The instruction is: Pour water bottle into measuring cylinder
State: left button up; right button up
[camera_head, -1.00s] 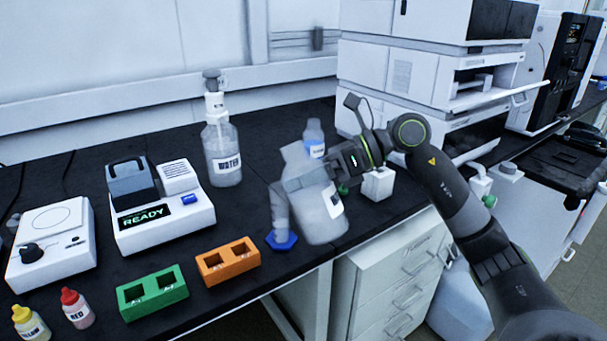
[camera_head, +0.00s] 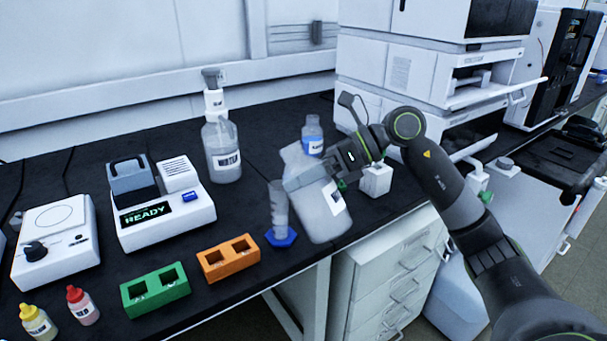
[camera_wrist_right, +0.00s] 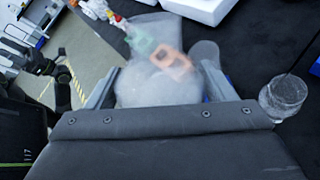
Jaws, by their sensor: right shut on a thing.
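My right gripper (camera_head: 308,177) is shut on a large translucent bottle (camera_head: 318,212), which tilts with its top leaning left. A white label shows on its right side, but I cannot read it. The held bottle also shows between the fingers in the right wrist view (camera_wrist_right: 160,85). The clear measuring cylinder (camera_head: 279,205) stands upright on its blue base (camera_head: 281,240), just left of the held bottle. I cannot tell whether they touch or whether any liquid flows. My left gripper is out of view.
Another clear pump-top bottle (camera_head: 222,155) stands behind, left of the cylinder. An orange rack (camera_head: 228,260) and a green rack (camera_head: 155,291) lie in front left. A small blue-labelled bottle (camera_head: 312,130) and a white block (camera_head: 376,180) stand close to the gripper.

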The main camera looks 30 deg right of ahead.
jog(key=shift+f+m+g+h+p, duration=0.35)
jog(key=shift+f+g, duration=0.15)
jog(key=shift+f, duration=0.15)
jog(key=shift+f, duration=0.1)
jog(key=shift+s+f+g+p, duration=0.1)
jog(key=shift+f+g+p, duration=0.2)
jog(key=shift+f+p, duration=0.15)
dwell(0.5)
jog(key=shift+m+g+h+p, duration=0.25)
jog(key=shift+g+p, duration=0.05)
jog(key=shift+p, duration=0.15)
jog(key=shift+f, duration=0.2)
